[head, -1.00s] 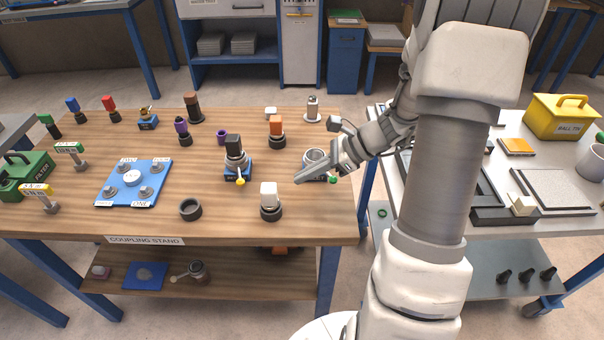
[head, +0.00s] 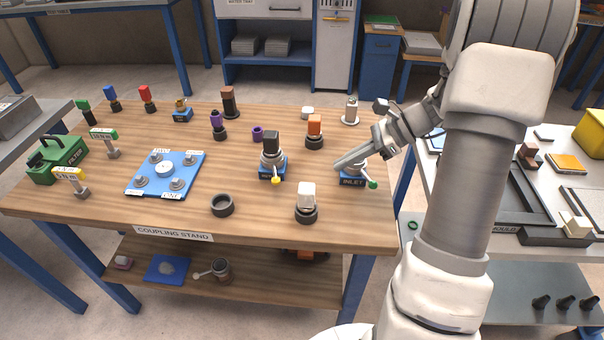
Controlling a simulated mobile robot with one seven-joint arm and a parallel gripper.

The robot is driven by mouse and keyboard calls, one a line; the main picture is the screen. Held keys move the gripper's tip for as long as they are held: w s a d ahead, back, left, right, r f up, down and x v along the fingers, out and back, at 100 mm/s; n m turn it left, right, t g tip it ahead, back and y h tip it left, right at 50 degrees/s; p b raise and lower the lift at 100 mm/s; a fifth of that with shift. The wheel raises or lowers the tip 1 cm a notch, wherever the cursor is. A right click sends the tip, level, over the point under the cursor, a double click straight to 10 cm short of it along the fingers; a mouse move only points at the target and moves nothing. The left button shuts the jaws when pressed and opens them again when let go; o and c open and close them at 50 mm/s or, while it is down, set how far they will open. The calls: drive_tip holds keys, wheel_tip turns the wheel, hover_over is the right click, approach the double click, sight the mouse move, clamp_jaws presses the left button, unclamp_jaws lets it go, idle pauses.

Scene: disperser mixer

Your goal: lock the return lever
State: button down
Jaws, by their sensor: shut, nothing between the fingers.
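A coupling on a blue block (head: 265,172) stands right of the middle of the wooden table, with a black-topped fitting (head: 271,143) upright in it and a lever with a yellow knob (head: 276,181) at its front. Its label is too small to read, so I cannot confirm it is the return. To its right is a blue block marked INLET (head: 352,181), with a lever with a green knob (head: 373,185) pointing front right. My gripper (head: 338,164) is shut and empty. It appears above the INLET block, pointing left, and hides most of the coupling there.
A white-topped fitting (head: 306,196) and a dark ring (head: 222,205) stand near the table's front. An orange-topped fitting (head: 314,128) stands behind, between the two couplings. A blue plate (head: 145,188) with several studs lies left. Bare wood surrounds the yellow-knobbed lever's front.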

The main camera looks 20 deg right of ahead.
sight(276, 174)
drive_tip(key=b+x, duration=0.2)
drive_tip(key=x, duration=0.7)
drive_tip(key=shift+s+a+f, duration=0.1)
drive_tip(key=shift+f, duration=0.1)
drive_tip(key=a, duration=0.1)
drive_tip(key=w+a+b, duration=0.1)
drive_tip(key=a, duration=0.1)
drive_tip(key=shift+w+a+r, duration=0.1)
drive_tip(key=shift+a+r, duration=0.05)
drive_tip(key=shift+w+a+r, duration=0.15)
drive_tip(key=shift+a, duration=0.3)
drive_tip(key=shift+a+r+p, duration=0.1)
drive_tip(key=shift+a+p, duration=0.3)
drive_tip(key=shift+a, duration=0.3)
